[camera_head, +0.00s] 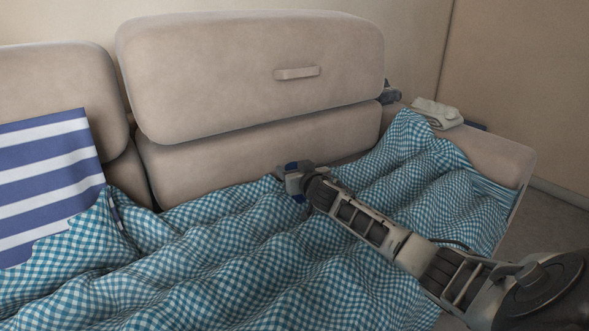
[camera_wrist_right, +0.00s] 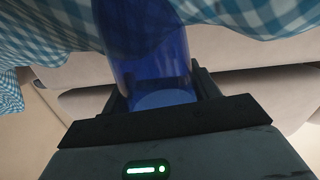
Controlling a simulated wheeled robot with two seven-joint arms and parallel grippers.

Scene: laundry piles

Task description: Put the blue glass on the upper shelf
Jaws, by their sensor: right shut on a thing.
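The blue glass (camera_wrist_right: 150,68) fills the middle of the right wrist view, between the two dark fingers of my right gripper (camera_wrist_right: 158,88). The fingers are shut on it. In the head view my right gripper (camera_head: 294,178) is over the checked cover near the sofa's backrest, and the glass there is mostly hidden by the gripper. My left gripper does not show. No shelf is in view.
A blue and white checked cover (camera_head: 200,265) lies rumpled over the seat. Beige sofa cushions (camera_head: 230,75) stand behind it. A striped cloth (camera_head: 45,185) hangs at the left. A folded light cloth (camera_head: 437,112) lies on the right armrest (camera_head: 500,155).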

